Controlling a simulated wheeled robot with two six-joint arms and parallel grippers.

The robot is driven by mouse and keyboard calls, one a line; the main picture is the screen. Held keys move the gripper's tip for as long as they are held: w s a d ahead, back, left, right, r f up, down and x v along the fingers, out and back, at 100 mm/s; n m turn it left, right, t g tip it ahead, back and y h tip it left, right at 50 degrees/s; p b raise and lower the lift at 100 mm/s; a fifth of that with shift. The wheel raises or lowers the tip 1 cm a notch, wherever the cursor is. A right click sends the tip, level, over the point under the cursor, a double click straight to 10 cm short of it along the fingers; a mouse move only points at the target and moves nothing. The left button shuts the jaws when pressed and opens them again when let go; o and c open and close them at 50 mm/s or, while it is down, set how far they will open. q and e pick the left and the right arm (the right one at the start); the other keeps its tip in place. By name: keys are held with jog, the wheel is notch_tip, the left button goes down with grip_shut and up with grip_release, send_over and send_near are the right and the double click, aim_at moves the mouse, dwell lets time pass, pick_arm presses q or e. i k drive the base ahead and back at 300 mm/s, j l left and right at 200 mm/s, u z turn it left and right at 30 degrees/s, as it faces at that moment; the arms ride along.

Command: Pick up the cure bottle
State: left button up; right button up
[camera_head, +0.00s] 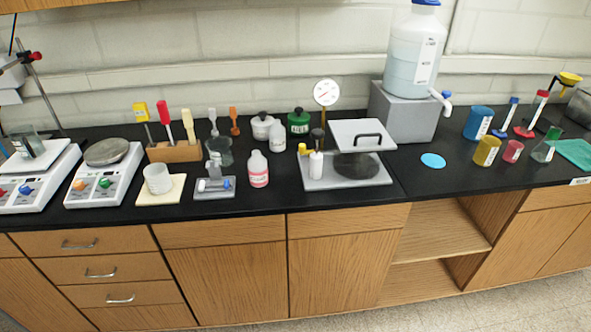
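A small bottle with pink contents, a white cap and a white label (258,170) stands upright near the front of the black counter, left of centre. A plain white bottle (278,138) stands upright just behind it to the right. The labels are too small to read, so I cannot tell which one is the cure bottle. Neither of my grippers shows in the view, and nothing is touching these bottles.
A small grey stand (214,193) is left of the pink bottle, with a dark glass beaker (220,150) behind it. A grey plate with a raised lid (362,136) is to the right. Hotplates (104,185) fill the left; a large jug (414,55) stands at back.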

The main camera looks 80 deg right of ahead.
aim_at(257, 164)
jog(key=z, duration=2.55)
